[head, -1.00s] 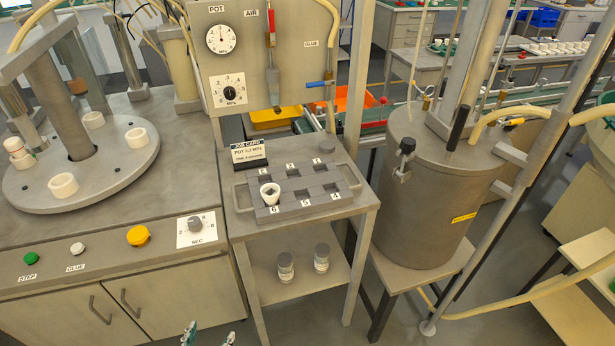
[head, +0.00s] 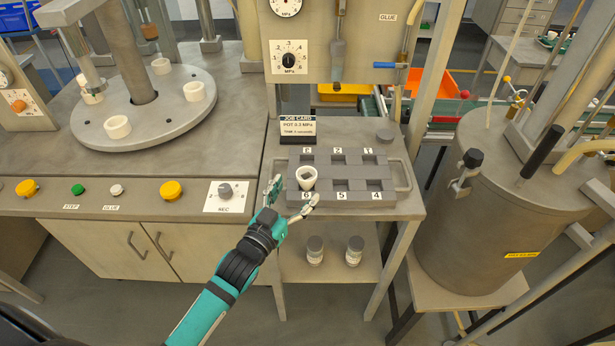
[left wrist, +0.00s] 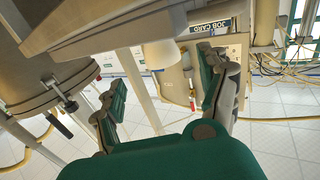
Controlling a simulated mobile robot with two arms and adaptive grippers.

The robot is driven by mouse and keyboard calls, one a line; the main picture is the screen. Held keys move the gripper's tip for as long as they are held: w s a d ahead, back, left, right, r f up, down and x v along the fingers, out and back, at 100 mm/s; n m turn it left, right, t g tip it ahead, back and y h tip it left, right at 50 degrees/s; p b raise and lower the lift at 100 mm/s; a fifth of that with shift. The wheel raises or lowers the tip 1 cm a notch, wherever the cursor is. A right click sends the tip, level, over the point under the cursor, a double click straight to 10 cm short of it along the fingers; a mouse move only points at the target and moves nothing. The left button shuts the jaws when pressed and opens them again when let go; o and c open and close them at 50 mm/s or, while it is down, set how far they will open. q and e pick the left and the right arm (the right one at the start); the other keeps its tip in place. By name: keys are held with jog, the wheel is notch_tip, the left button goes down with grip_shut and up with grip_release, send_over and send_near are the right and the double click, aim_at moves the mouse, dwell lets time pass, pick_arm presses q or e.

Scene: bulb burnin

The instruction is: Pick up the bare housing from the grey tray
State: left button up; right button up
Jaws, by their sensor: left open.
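The bare white housing (head: 307,178) stands in compartment 6, at the front left of the grey tray (head: 403,178). Its open top shows a dark inside. My left gripper (head: 292,192) is open at the tray's front left corner, with one finger left of the housing and the other in front of it. In the left wrist view the white housing (left wrist: 160,53) shows between the spread fingers (left wrist: 162,75), towards their tips. I see no grip on it. The tray's other compartments look empty. My right gripper is not in view.
The job card (head: 297,132) stands behind the tray's left end. A turntable (head: 145,120) with several white housings is at the left. Two small jars (head: 315,250) stand on the shelf below. A large grey pot (head: 475,200) stands at the right.

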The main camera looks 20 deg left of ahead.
aim_at(302, 181)
pick_arm(q)
jog(key=shift+x, duration=0.75)
jog(key=shift+w, duration=0.3)
jog(key=p+x, duration=0.1)
jog(key=x, duration=0.2)
jog(key=shift+w+r, duration=0.15)
jog(key=shift+w, duration=0.75)
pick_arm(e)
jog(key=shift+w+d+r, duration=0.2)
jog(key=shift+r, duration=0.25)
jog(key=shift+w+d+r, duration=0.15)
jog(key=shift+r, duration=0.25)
pick_arm(q)
jog(key=shift+s, duration=0.1)
jog(key=c, duration=1.1)
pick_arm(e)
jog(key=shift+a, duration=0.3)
